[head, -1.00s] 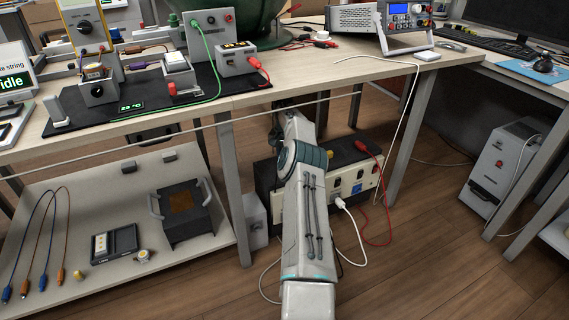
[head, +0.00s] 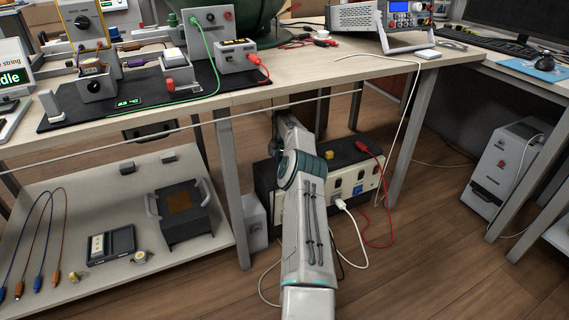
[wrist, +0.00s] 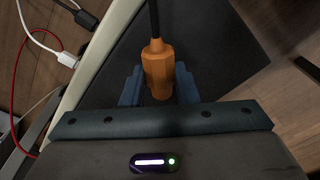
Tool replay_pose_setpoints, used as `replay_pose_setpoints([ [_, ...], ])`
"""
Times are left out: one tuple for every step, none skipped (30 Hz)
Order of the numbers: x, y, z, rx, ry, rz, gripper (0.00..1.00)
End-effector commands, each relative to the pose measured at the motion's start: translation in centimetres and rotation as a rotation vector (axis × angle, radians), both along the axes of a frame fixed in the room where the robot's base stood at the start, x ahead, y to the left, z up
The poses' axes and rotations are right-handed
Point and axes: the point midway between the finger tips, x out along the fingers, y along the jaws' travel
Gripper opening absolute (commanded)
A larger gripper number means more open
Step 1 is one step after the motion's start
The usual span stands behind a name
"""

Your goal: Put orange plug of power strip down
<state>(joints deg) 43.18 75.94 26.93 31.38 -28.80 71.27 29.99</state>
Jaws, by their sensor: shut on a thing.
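The orange plug (wrist: 158,68), with a black cable running up from it, is between the blue fingers of my gripper (wrist: 158,88) in the wrist view. My gripper is shut on it, over a flat black surface. The power strip (head: 365,181) is a beige-fronted box with a black top and several sockets, standing on the floor under the table in the head view. Its pale edge (wrist: 92,75) shows at the left of the wrist view. My arm covers the strip's left part and hides the gripper and the plug in the head view.
A table leg (head: 233,190) stands left, with a low shelf (head: 105,190) beyond.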

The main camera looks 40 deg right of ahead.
Motion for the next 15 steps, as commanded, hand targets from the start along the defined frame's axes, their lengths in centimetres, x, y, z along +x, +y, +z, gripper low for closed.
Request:
replay_pose_setpoints([
  [0.01, 0.03, -0.15, 0.0, 0.0, 0.0, 0.0],
  [0.01, 0.03, -0.18, 0.0, 0.0, 0.0, 0.0],
  [0.01, 0.02, -0.18, 0.0, 0.0, 0.0, 0.0],
  [0.01, 0.02, -0.17, 0.0, 0.0, 0.0, 0.0],
  [0.01, 0.02, -0.18, 0.0, 0.0, 0.0, 0.33],
  [0.01, 0.02, -0.18, 0.0, 0.0, 0.0, 0.44],
  [0.01, 0.02, -0.18, 0.0, 0.0, 0.0, 0.49],
  [0.0, 0.02, -0.18, 0.0, 0.0, 0.0, 0.49],
  [0.0, 0.02, -0.18, 0.0, 0.0, 0.0, 0.49],
  [0.0, 0.02, -0.18, 0.0, 0.0, 0.0, 0.49],
  [0.0, 0.02, -0.18, 0.0, 0.0, 0.0, 0.49],
  [0.01, 0.01, -0.18, 0.0, 0.0, 0.0, 0.49],
  [0.01, 0.01, -0.18, 0.0, 0.0, 0.0, 0.49],
  [0.01, 0.01, -0.17, 0.0, 0.0, 0.0, 0.49],
  [0.01, 0.01, -0.11, 0.001, -0.001, 0.0, 0.49],
])
